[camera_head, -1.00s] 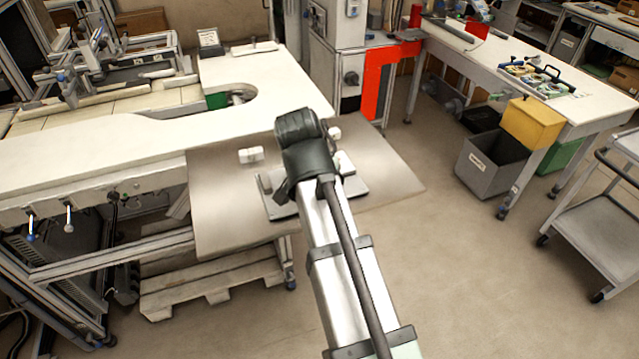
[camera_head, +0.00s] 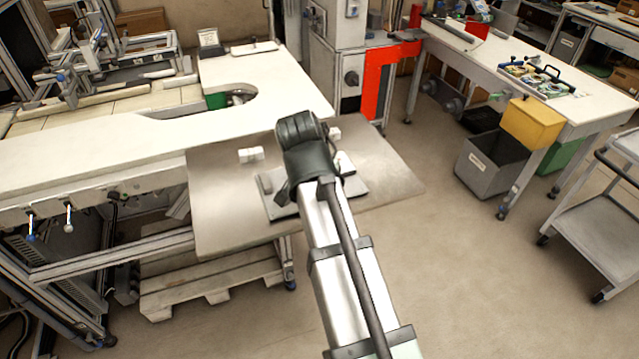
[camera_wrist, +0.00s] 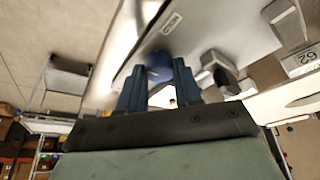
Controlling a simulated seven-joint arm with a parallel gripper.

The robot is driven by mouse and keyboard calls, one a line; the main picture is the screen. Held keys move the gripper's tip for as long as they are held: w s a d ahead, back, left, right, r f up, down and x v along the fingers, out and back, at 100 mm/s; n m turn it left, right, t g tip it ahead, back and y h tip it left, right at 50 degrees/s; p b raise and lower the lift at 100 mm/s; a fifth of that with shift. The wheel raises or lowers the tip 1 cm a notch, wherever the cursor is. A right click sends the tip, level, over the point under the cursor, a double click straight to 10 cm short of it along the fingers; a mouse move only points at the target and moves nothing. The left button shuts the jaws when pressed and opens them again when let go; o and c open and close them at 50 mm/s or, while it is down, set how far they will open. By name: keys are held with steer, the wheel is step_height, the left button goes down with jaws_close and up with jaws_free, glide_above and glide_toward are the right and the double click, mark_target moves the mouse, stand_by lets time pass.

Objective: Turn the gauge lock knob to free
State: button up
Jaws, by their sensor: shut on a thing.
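In the wrist view, a round blue knob (camera_wrist: 159,65) with a small pale mark sits on a light grey metal base. I take it to be the gauge lock knob. My gripper (camera_wrist: 161,69) has its two blue fingers on either side of the knob, shut on it. The fingers partly cover the knob, so its exact turn angle is hard to read. In the head view, my arm hides the knob and the gripper. The grey base plate (camera_head: 279,209) of the fixture shows beside my arm on the metal shelf.
The metal shelf (camera_head: 225,205) is mostly bare around the fixture. A white block (camera_head: 250,155) stands on it to the left. The white bench (camera_head: 275,80) lies behind. In the wrist view, a metal block (camera_wrist: 219,68) and a number tag (camera_wrist: 301,60) are to the right.

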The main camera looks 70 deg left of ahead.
steer(key=shift+n, duration=0.4)
steer(key=shift+c, duration=0.4)
steer(key=n, duration=0.2)
steer(key=n+g+y, duration=0.1)
steer(key=n, duration=0.1)
steer(key=shift+w+d+g, duration=0.1)
steer(key=shift+w+g, duration=0.05)
steer(key=shift+g, duration=0.15)
steer(key=n+g, duration=0.1)
steer(key=n, duration=0.3)
steer(key=shift+w+g, duration=0.1)
steer(key=shift+g, duration=0.3)
steer(key=n, duration=0.2)
steer(key=n+g, duration=0.1)
steer(key=n, duration=0.2)
steer(key=shift+w+g, duration=0.15)
steer(key=shift+g, duration=0.15)
steer(key=n+g, duration=0.1)
steer(key=n, duration=0.3)
steer(key=shift+h, duration=0.4)
steer(key=o, duration=1)
steer(key=shift+g, duration=0.3)
steer(key=shift+o, duration=0.2)
